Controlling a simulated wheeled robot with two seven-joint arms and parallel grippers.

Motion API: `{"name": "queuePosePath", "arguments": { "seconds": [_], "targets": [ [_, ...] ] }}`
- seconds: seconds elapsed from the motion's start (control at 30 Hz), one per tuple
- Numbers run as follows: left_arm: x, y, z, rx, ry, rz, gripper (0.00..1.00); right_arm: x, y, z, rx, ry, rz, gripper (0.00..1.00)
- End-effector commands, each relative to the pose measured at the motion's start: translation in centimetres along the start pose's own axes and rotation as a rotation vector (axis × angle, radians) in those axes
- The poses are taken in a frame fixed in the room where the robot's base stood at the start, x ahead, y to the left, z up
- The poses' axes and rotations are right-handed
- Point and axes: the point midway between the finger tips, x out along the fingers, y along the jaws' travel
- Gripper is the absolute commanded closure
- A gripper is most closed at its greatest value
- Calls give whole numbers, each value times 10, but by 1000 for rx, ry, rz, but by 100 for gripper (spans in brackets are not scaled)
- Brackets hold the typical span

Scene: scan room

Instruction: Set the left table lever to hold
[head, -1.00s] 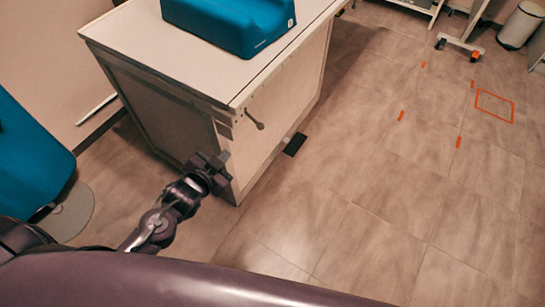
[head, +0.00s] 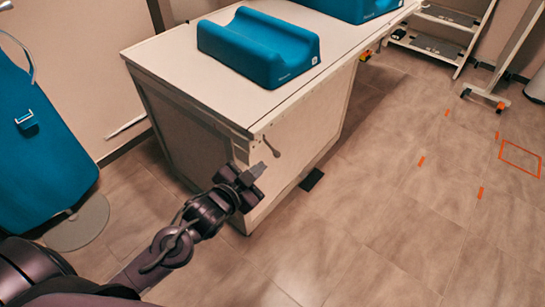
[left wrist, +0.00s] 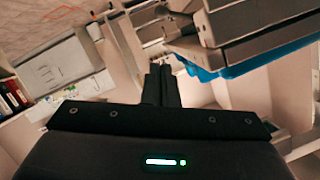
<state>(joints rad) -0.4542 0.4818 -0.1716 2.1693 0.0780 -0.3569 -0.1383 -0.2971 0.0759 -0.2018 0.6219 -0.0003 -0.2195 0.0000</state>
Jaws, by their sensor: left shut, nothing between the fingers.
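The table lever (head: 271,146) is a small grey handle with a rounded end, on the end face of the white table (head: 165,55) just under its top. It slants down to the right. My left gripper (head: 258,170) is shut and empty, a little below the lever in the head view. A gap shows between them. In the left wrist view the closed fingers (left wrist: 161,83) point ahead, with a pale table edge to their upper right. I cannot make out the lever there. My right gripper is not in view.
A blue cradle-shaped pad (head: 255,48) lies on the table, with another blue pad (head: 350,8) behind it. A blue apron-like item (head: 40,130) stands at left above a round grey base (head: 80,224). A black pedal (head: 311,180) lies beside the table.

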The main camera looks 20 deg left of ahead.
Motion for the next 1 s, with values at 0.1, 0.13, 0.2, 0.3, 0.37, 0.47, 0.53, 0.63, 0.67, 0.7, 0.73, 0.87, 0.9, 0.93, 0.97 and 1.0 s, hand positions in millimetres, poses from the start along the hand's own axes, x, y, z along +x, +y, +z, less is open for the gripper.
{"name": "queuePosePath", "arguments": {
  "seconds": [0.1, 0.13, 0.2, 0.3, 0.37, 0.47, 0.53, 0.63, 0.67, 0.7, 0.73, 0.87, 0.9, 0.93, 0.97, 1.0],
  "targets": [
    [25, -1, -2, -1, 3, -2, 100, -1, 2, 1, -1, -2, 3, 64],
    [31, -1, -2, -1, 3, -1, 100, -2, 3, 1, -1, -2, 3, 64],
    [45, -1, -2, -1, 3, -3, 100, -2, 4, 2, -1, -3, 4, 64],
    [66, -1, -2, -1, 2, -2, 100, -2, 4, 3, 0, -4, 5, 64],
    [77, -1, -2, -1, 2, -1, 100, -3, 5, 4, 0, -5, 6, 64],
    [88, 0, 13, 1, -3, 1, 100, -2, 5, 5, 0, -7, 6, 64],
    [94, 0, 19, 1, -2, 0, 100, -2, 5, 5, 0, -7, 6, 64],
    [100, 0, 25, 1, -2, 1, 100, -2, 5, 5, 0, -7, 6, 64],
    [101, 0, 26, 0, -1, 0, 100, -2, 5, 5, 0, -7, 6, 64],
    [102, 0, 27, 0, -1, 1, 100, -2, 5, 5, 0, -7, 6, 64],
    [102, 0, 28, 0, -1, 1, 100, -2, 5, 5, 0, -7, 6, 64],
    [103, 0, 28, 0, 0, 1, 100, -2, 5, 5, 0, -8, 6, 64],
    [103, 0, 28, 0, 0, 1, 100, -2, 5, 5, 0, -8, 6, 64],
    [103, 0, 28, 0, 0, 1, 100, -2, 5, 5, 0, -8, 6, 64],
    [103, 0, 28, 0, 0, 1, 100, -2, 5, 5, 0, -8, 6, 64],
    [103, 0, 28, 0, 0, 1, 100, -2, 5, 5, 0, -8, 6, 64]
  ]
}}
